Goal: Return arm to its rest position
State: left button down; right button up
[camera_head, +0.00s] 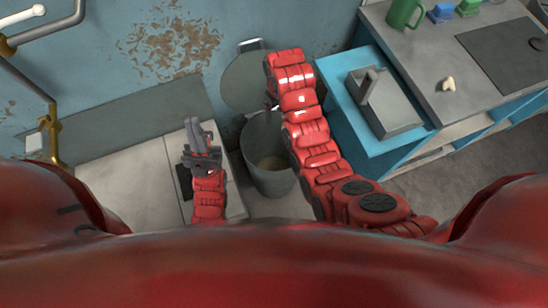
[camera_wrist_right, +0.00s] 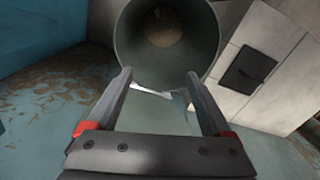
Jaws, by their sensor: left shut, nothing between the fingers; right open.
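My left gripper (camera_head: 201,140) is shut and empty at the left of the head view, in front of pale cabinets. My right arm (camera_head: 315,140) reaches forward, its wrist bent down beside the grey bin (camera_head: 272,183). My right gripper is mostly hidden behind the arm in the head view. In the right wrist view my right gripper (camera_wrist_right: 158,80) is open, with nothing held between its fingers. The round bin (camera_wrist_right: 125,35) shows beyond the fingertips, its mouth open and something brown at its bottom.
The bin's raised lid (camera_head: 250,82) leans by the blue wall (camera_head: 110,60). A blue cabinet (camera_head: 345,110) with a grey box (camera_head: 385,105) stands right of my right arm. A grey counter (camera_head: 440,70) holds a green mug (camera_head: 404,14). Brass pipes (camera_head: 52,125) are far left.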

jog(key=shift+r+p, duration=0.5)
jog(key=shift+r, duration=0.4)
